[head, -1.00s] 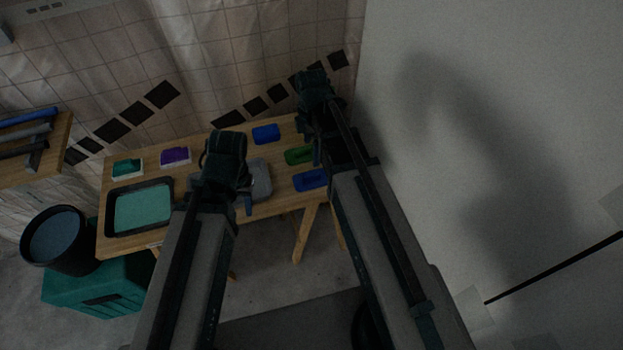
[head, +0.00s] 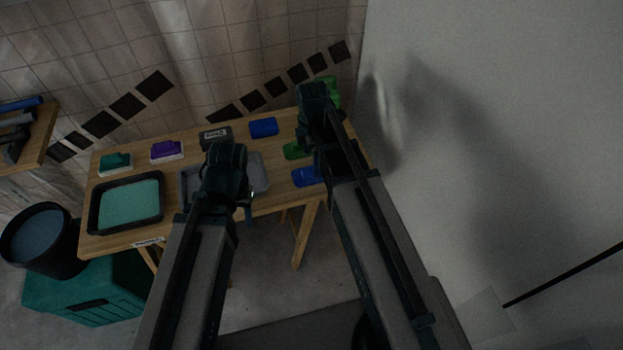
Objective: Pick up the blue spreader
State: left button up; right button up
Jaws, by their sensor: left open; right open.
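Two blue things lie on the wooden table in the head view. One blue piece (head: 305,177) is at the front right, partly hidden by my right arm. The other blue block (head: 263,127) is at the back. I cannot tell for certain which is the spreader. My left gripper (head: 248,197) is open over the table's front edge, by a grey tray, apart from both blue things. My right gripper (head: 318,160) is open, dark and partly hidden by its own arm. It appears just right of the front blue piece; I cannot tell its height above it.
The wooden table (head: 125,242) holds a teal-filled black tray (head: 97,212), a grey tray (head: 258,176), teal (head: 115,163), purple (head: 166,150) and green (head: 293,151) items, and a dark labelled box (head: 216,137). A white panel (head: 500,130) stands close on the right.

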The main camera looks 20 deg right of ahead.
aim_at(310, 168)
jog(key=f+b, duration=0.5)
jog(key=shift+a+f, duration=0.2)
jog(key=shift+a, duration=0.05)
jog(key=shift+r, duration=0.1)
jog(key=c, duration=1.2)
jog(key=shift+o, duration=0.2)
jog(key=shift+r, duration=0.1)
jog(key=shift+r+p, duration=0.9)
jog(key=shift+p, duration=0.1)
notch_tip(310, 168, up, 2)
jog(key=shift+p, duration=1.05)
jog(key=s+a+r, duration=0.1)
jog(key=s+a, duration=0.8)
jog(key=s, duration=0.3)
jog(key=shift+s+a+p, duration=0.35)
jog(key=shift+p, duration=0.1)
